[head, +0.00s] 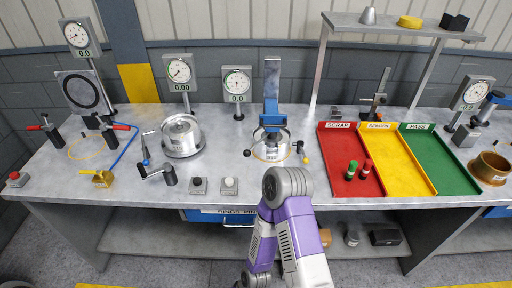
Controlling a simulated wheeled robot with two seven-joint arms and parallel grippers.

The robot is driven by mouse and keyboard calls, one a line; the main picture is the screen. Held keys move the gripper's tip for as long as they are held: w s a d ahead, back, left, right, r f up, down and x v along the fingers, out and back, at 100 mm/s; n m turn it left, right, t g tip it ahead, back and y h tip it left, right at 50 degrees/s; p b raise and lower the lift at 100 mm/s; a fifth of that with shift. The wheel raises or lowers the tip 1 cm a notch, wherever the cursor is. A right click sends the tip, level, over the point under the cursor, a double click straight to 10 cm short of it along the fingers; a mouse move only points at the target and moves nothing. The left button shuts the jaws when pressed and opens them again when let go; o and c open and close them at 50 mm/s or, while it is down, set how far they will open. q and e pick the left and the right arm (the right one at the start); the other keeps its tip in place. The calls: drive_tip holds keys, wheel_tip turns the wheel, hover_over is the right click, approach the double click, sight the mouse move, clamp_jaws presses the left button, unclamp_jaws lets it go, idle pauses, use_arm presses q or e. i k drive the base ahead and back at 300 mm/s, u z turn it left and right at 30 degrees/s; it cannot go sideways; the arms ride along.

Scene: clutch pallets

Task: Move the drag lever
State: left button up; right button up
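No lever carries a readable label, so I cannot tell which one is the drag lever. The middle fixture (271,140) has a blue press column over a round metal part, with a black-knobbed lever (248,153) on its left and a yellow-knobbed lever (305,160) on its right. A crank-like lever with a black grip (169,174) stands in front of the round metal clutch unit (182,136) to the left. One of my purple and white arms rises at bottom centre, its grey joint in front of the bench edge. Neither gripper shows.
The grey bench (225,185) has free room in front of the middle fixture. Red (345,140), yellow (384,150) and green (440,165) trays lie to the right, with green and red pegs in the red one. Two buttons (230,184) and dial gauges (180,72) stand left. A raised shelf (390,28) is behind.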

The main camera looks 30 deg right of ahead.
sight(271, 135)
drive_tip(key=k, duration=1.15)
drive_tip(key=z, duration=0.7)
drive_tip(key=i, duration=0.95)
drive_tip(key=z, duration=0.2)
